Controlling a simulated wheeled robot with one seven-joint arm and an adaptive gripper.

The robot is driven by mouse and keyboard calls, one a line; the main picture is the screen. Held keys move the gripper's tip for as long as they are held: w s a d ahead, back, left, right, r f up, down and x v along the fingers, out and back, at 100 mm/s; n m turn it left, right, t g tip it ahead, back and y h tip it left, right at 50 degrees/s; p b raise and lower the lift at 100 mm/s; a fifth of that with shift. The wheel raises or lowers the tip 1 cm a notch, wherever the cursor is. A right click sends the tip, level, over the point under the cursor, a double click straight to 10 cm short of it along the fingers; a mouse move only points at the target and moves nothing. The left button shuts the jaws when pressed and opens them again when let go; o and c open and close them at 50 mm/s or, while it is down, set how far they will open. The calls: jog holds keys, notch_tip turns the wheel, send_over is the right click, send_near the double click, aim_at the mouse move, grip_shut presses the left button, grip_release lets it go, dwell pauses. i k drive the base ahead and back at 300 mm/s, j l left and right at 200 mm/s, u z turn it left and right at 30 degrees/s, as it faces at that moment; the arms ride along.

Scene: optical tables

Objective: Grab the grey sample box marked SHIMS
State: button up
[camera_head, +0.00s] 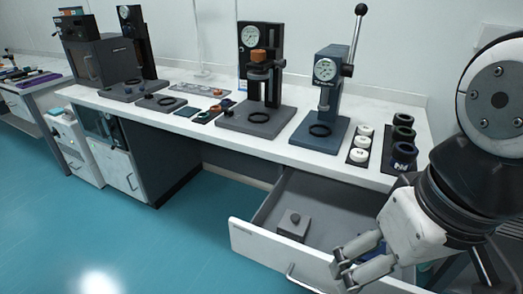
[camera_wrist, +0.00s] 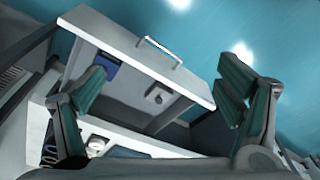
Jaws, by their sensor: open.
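A small grey box (camera_head: 293,222) with a knob on its lid sits on the floor of the open drawer (camera_head: 262,242), toward its left side. I cannot read any marking on it. In the wrist view the grey box (camera_wrist: 156,95) lies between the fingers in the picture, well beyond them. My gripper (camera_head: 342,274) is open and empty, above the right front part of the drawer, to the right of the box and apart from it. In the wrist view my gripper (camera_wrist: 162,78) has its two fingers spread wide.
A blue item (camera_wrist: 106,64) lies in the drawer, partly hidden by my gripper in the head view. The drawer front with its bar handle (camera_wrist: 160,50) stands out from the bench (camera_head: 345,163). Dial presses, white pieces (camera_head: 361,143) and dark rings (camera_head: 402,136) stand on the bench.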

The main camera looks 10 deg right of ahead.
aim_at(286, 234)
jog(key=l+u, duration=0.75)
jog(key=k+l+u, duration=0.15)
jog(key=l+u, duration=0.25)
jog(key=l, duration=0.1)
